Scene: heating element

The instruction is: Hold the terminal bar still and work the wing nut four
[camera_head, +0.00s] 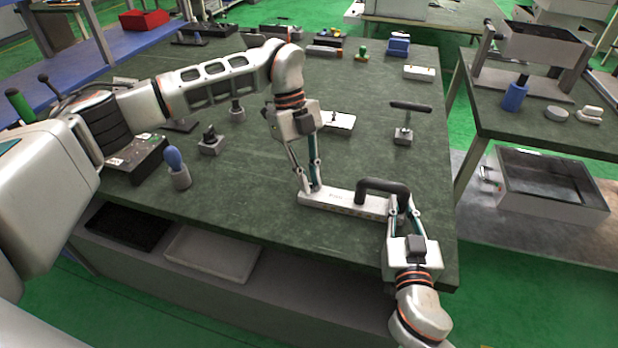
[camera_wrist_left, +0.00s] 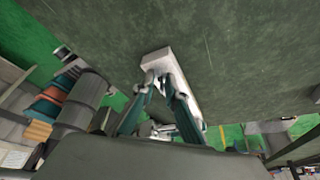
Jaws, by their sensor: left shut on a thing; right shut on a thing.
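The terminal bar (camera_head: 343,200) is a pale, long block lying on the dark green table. It also shows in the left wrist view (camera_wrist_left: 157,58). My left gripper (camera_head: 314,188) points down and is shut on the bar near its left end. My right gripper (camera_head: 404,212) reaches in from the front and is shut at the bar's right end, beside the right leg of a dark arched handle (camera_head: 383,184). The fingers hide the exact part held there. I cannot make out the wing nut in either view.
Behind the bar stand a T-handled tool (camera_head: 405,120) and a small white box (camera_head: 338,121). A blue-topped tool (camera_head: 177,167) stands to the left. The table's front edge is close to the bar. Bare tabletop lies left of and behind the bar.

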